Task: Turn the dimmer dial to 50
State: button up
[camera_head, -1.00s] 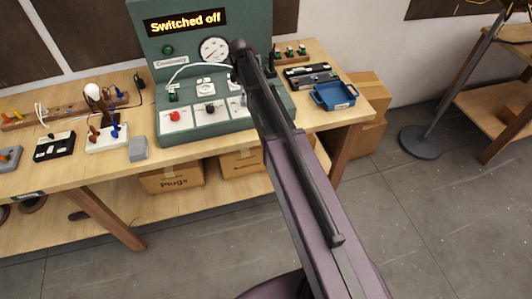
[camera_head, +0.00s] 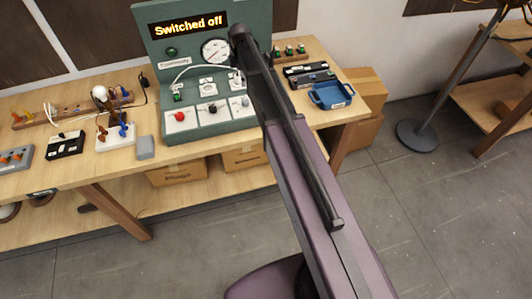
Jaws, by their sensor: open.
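A green control console (camera_head: 170,66) stands on the workbench with a lit sign reading "Switched off" (camera_head: 188,25). Below it are a round white gauge (camera_head: 213,51) and a sloped panel. The panel's lower row has a red knob (camera_head: 180,116), a black knob (camera_head: 212,108) and a grey knob (camera_head: 245,101) by my arm. I cannot tell which one is the dimmer dial, and no scale is readable. My arm rises from the bottom right and covers the console's right part. My gripper does not show; its place relative to the knobs is hidden.
On the wooden bench (camera_head: 190,150) stand a bulb on a white base (camera_head: 115,137), a black box (camera_head: 65,145) and a grey block (camera_head: 145,147) at left. A blue tray (camera_head: 330,95) is at right. A lamp stand (camera_head: 418,135) stands on clear floor.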

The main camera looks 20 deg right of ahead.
jog(key=s+f+m+b, duration=0.4)
jog(key=s+m, duration=0.1)
jog(key=s, duration=0.5)
jog(key=s+f+m+b, duration=0.3)
jog(key=s+m+b, duration=0.1)
jog(key=s, duration=0.6)
jog(key=s+f+m+b, duration=0.4)
jog(key=s+m, duration=0.3)
jog(key=s, duration=0.3)
jog(key=shift+s+d+f, duration=0.2)
jog(key=shift+f, duration=0.15)
dwell(2.1)
